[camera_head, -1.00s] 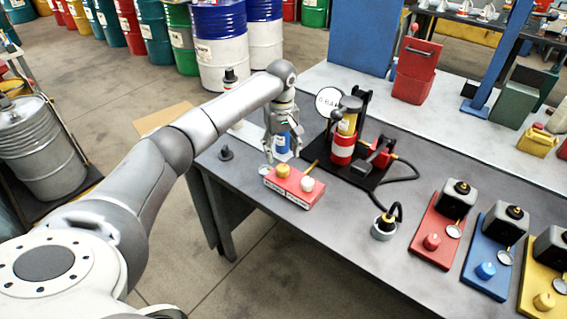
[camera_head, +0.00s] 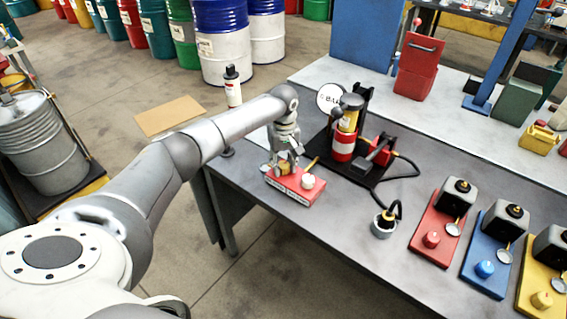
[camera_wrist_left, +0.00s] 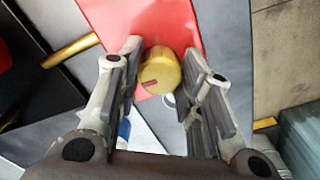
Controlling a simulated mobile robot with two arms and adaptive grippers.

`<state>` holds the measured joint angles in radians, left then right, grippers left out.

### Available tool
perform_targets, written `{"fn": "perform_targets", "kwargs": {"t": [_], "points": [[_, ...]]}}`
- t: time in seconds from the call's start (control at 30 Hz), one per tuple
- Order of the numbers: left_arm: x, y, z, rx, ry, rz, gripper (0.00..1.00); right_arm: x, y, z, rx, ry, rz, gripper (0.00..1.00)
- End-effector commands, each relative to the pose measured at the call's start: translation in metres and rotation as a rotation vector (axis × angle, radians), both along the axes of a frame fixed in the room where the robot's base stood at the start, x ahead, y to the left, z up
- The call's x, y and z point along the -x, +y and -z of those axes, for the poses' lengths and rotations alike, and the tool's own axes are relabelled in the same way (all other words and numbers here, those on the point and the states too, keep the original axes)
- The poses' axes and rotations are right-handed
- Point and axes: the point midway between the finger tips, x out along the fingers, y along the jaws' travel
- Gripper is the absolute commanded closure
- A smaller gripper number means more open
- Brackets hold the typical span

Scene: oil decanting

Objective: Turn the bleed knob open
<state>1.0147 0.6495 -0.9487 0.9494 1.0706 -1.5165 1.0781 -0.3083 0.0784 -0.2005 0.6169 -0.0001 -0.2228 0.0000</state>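A brass-yellow knob (camera_wrist_left: 162,72) with a dark red mark on its top sits on a red block (camera_head: 302,195) near the table's left edge. The head view shows the knob (camera_head: 284,169) mostly hidden behind my left gripper (camera_head: 284,160). In the wrist view my left gripper (camera_wrist_left: 165,65) points down, with one finger on each side of the knob. The fingers are apart, and I cannot tell whether either one touches the knob. A white knob (camera_head: 308,181) stands beside it on the same block. My right gripper is not in view.
A brass pipe (camera_wrist_left: 70,51) runs to the block. Behind stands a red and yellow cylinder (camera_head: 343,142) on a black base, with a round gauge (camera_head: 330,98). A black hose leads to a small cup (camera_head: 384,226). Red, blue and yellow stations stand at the right.

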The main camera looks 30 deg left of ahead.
Motion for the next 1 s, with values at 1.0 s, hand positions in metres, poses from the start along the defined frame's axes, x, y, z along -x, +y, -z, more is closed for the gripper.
{"fn": "perform_targets", "kwargs": {"t": [1.0], "points": [[0.001, 0.0, -0.002, 0.003, 0.004, 0.468, 0.9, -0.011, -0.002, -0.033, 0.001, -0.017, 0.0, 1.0]]}}
